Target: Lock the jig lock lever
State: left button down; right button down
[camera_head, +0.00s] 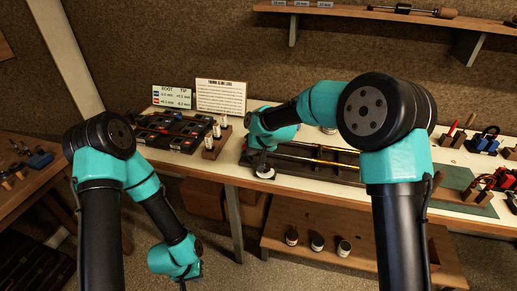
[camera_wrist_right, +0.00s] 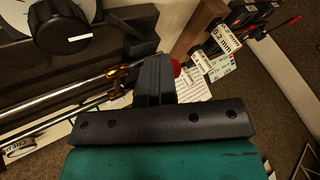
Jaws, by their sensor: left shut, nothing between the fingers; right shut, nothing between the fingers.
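The dark jig (camera_head: 330,172) lies along the front of the bench with long metal rods on it. My right gripper (camera_head: 262,158) is low over the jig's left end, fingers shut and empty. In the right wrist view its closed fingers (camera_wrist_right: 153,78) are beside a small red knob (camera_wrist_right: 176,68), which may be the lock lever's end; the fingers hide the rest, and I cannot tell whether they touch. The rods (camera_wrist_right: 65,98) run left from there, with brass fittings. My left gripper (camera_head: 183,284) hangs below bench height at the left, shut and empty.
A dark round dial (camera_wrist_right: 60,22) with a white mark is near the jig in the wrist view. A wooden block with labelled bottles (camera_head: 214,138) and a dark parts tray (camera_head: 168,130) stand left of the jig. Red and blue tools (camera_head: 485,140) are at the right.

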jog(key=shift+a, duration=0.55)
jog(key=s+d, duration=0.1)
jog(key=d, duration=0.1)
jog(key=s+d, duration=0.2)
jog(key=shift+r, duration=0.15)
jog(key=s+d+r, duration=0.1)
jog(key=s+r, duration=0.4)
jog(key=r, duration=0.2)
jog(key=shift+s+d, duration=0.2)
jog(key=shift+d, duration=0.15)
